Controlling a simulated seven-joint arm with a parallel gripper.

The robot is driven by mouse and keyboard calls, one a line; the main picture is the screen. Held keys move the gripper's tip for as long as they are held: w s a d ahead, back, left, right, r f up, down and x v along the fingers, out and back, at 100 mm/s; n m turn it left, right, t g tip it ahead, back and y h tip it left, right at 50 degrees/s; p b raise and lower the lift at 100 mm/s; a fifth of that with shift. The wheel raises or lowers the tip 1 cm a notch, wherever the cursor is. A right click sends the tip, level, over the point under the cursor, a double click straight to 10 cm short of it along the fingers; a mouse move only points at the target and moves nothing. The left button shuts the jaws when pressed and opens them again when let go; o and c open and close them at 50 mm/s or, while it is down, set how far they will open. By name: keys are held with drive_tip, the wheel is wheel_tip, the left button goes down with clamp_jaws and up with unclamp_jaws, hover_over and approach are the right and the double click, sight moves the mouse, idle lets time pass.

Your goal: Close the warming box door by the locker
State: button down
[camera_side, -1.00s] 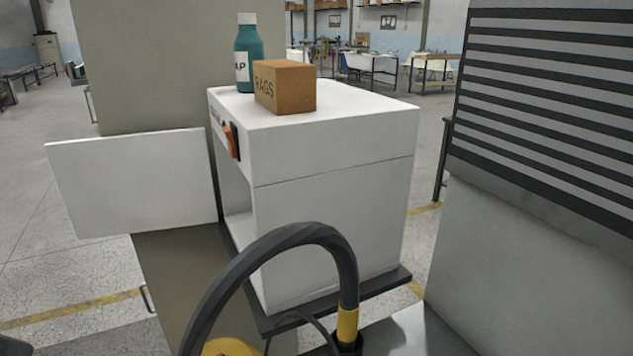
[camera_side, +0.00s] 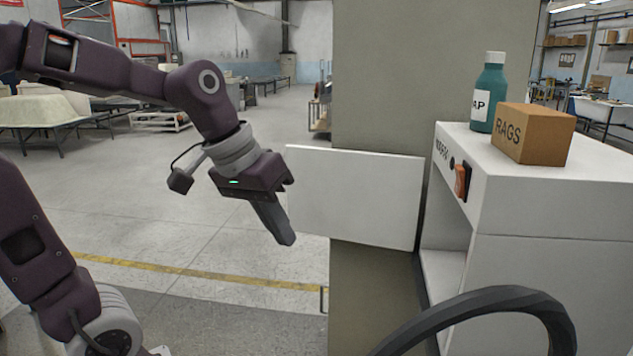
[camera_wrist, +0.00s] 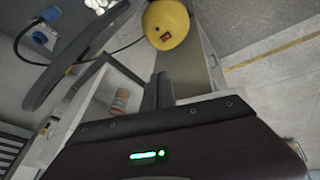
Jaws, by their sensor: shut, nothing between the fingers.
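The warming box (camera_side: 555,200) is white and stands at the right in the side view. Its flat white door (camera_side: 355,198) stands wide open, reaching left from the box's open front. The tall olive-grey locker (camera_side: 375,80) is behind the door. My gripper (camera_side: 284,238) is just left of the door's free edge in the picture, fingers shut and pointing down; I cannot tell whether it touches the door. In the wrist view my closed fingers (camera_wrist: 158,90) point at a pale edge, perhaps the door; the box's open inside (camera_wrist: 105,92) is left of them.
A teal bottle (camera_side: 488,95) and a cardboard RAGS box (camera_side: 535,134) stand on the warming box. A black hose (camera_side: 490,305) arches in front of it. A yellow round body with a red switch (camera_wrist: 166,25) shows in the wrist view. Floor left of the door is clear.

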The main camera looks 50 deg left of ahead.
sight(301, 178)
drive_tip(key=w+a+f+n, duration=0.2)
drive_tip(key=w+a+f, duration=0.1)
drive_tip(key=w+a, duration=0.3)
drive_tip(key=w+a+f+n+g, duration=0.1)
drive_tip(key=w+a+f+n, duration=0.15)
drive_tip(key=a, duration=0.55)
drive_tip(key=w+a+f+n, duration=0.2)
drive_tip(key=w+a+f, duration=0.25)
drive_tip(key=a, duration=0.25)
drive_tip(key=a+f+n, duration=0.4)
drive_tip(key=a+f, duration=1.3)
drive_tip(key=a, duration=0.1)
drive_tip(key=w+r+t+h, duration=0.5)
drive_tip(key=w+r+t, duration=0.2)
drive_tip(key=w+r, duration=0.1)
wheel_tip(301, 178, up, 11)
drive_tip(key=a+m+t+h, duration=0.1)
drive_tip(key=a+t+h, duration=0.15)
drive_tip(key=t, duration=0.35)
drive_tip(key=shift+y, duration=0.25)
drive_tip(key=shift+w+d, duration=0.9)
drive_tip(key=shift+d, duration=0.3)
drive_tip(key=shift+w+d, duration=0.85)
drive_tip(key=shift+d, duration=0.3)
drive_tip(key=shift+w+d, duration=0.9)
drive_tip(key=shift+d, duration=0.3)
